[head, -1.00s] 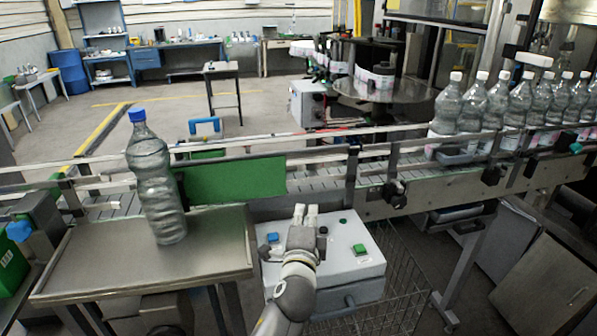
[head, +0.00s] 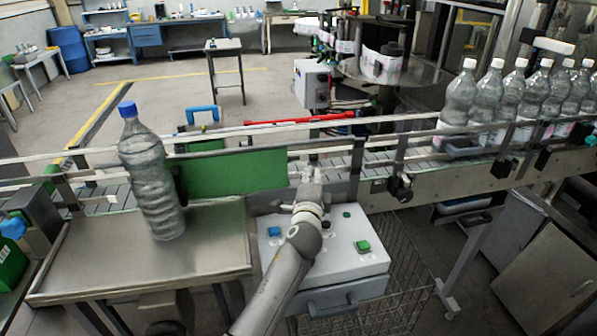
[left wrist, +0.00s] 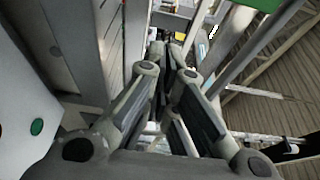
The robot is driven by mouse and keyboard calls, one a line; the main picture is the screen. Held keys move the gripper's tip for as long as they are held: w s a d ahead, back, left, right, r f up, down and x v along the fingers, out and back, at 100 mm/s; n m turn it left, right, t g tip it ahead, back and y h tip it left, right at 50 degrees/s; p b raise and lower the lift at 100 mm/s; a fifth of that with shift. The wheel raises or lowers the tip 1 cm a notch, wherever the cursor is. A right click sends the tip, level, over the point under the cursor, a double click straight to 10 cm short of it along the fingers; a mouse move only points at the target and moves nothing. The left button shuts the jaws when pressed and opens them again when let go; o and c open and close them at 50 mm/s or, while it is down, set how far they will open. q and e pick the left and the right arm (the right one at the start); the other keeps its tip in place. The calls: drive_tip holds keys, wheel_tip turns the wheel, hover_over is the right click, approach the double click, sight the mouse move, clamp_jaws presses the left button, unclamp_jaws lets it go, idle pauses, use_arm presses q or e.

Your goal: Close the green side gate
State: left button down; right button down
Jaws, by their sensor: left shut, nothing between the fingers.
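The green side gate (head: 235,172) is a flat green panel along the near side of the conveyor, behind the bottle tray. Its right end is near my left gripper (head: 310,176), which is at the conveyor's near edge just right of the panel. I cannot tell whether they touch. In the left wrist view the gripper's fingers (left wrist: 172,62) are together and hold nothing. A green surface, likely the gate (left wrist: 258,3), shows at that view's top right edge. My right gripper is not in view.
A large blue-capped bottle (head: 152,180) stands on the metal tray (head: 95,262) at left. A grey control box (head: 335,262) with blue and green buttons is below my left arm. Several clear bottles (head: 490,98) stand on the conveyor at right, behind a rail (head: 420,135).

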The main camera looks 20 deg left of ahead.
use_arm(q)
drive_tip(key=a+p, duration=0.1)
drive_tip(key=a, duration=0.1)
drive_tip(key=s+a+p, duration=0.1)
drive_tip(key=p, duration=0.1)
drive_tip(key=shift+a+r, duration=0.15)
drive_tip(key=shift+a, duration=0.25)
drive_tip(key=shift+d, duration=0.1)
